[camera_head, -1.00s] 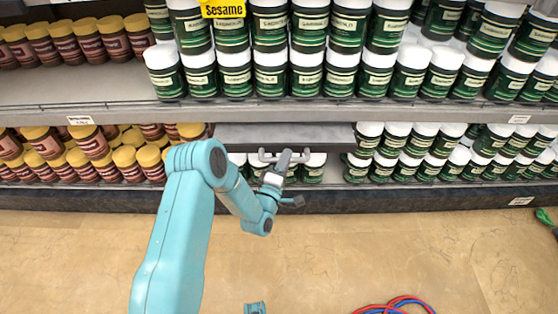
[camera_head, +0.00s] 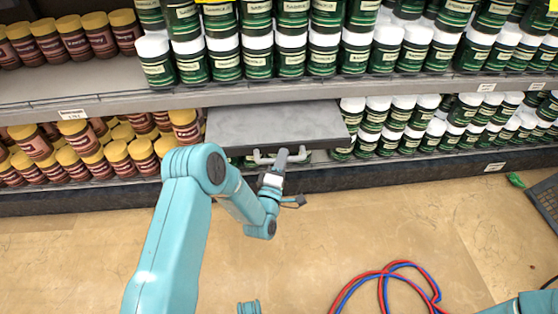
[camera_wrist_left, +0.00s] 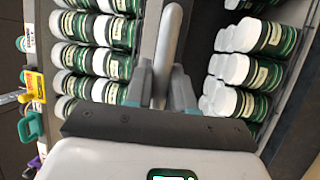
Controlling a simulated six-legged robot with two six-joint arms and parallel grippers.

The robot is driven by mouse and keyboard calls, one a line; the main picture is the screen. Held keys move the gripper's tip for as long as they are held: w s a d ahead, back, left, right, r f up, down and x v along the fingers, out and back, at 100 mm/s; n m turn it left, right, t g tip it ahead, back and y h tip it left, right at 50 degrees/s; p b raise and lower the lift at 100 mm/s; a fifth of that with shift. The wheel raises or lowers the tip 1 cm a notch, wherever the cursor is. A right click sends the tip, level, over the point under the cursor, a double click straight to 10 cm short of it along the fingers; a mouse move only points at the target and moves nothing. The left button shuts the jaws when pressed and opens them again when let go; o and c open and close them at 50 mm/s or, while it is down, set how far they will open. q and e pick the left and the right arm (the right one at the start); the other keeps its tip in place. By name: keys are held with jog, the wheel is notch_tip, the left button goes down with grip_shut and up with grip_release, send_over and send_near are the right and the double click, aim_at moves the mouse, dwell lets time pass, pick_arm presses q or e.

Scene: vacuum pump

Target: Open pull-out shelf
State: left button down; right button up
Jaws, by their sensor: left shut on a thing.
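The pull-out shelf (camera_head: 272,124) is a dark grey flat board between the jars of the lower row, partly drawn out past the shelf front in the head view. A light grey bar handle (camera_head: 262,157) is on its front edge. My left gripper (camera_head: 279,160) is shut on the handle. In the left wrist view, the fingers (camera_wrist_left: 159,88) close on both sides of the grey handle bar (camera_wrist_left: 169,45). My right gripper is not in view; only a bit of arm shows at the lower right corner.
White-lidded green jars (camera_head: 370,130) stand right of the pull-out shelf, and yellow-lidded brown jars (camera_head: 90,155) stand left. A red and blue hose (camera_head: 385,285) lies on the floor. A dark crate (camera_head: 545,200) is at the right edge. The floor (camera_head: 420,225) in front is mostly clear.

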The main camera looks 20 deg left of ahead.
pick_arm(q)
jog(key=shift+s+d, duration=0.2)
jog(key=shift+s, duration=0.1)
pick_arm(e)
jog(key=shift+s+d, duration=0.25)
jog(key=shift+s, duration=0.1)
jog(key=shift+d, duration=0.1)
pick_arm(q)
jog(key=c, duration=1.1)
grip_release()
jog(key=shift+o, duration=0.2)
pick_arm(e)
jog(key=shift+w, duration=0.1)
pick_arm(q)
jog(key=b+v, duration=0.5)
jog(key=v, duration=0.7)
jog(key=shift+b, duration=0.4)
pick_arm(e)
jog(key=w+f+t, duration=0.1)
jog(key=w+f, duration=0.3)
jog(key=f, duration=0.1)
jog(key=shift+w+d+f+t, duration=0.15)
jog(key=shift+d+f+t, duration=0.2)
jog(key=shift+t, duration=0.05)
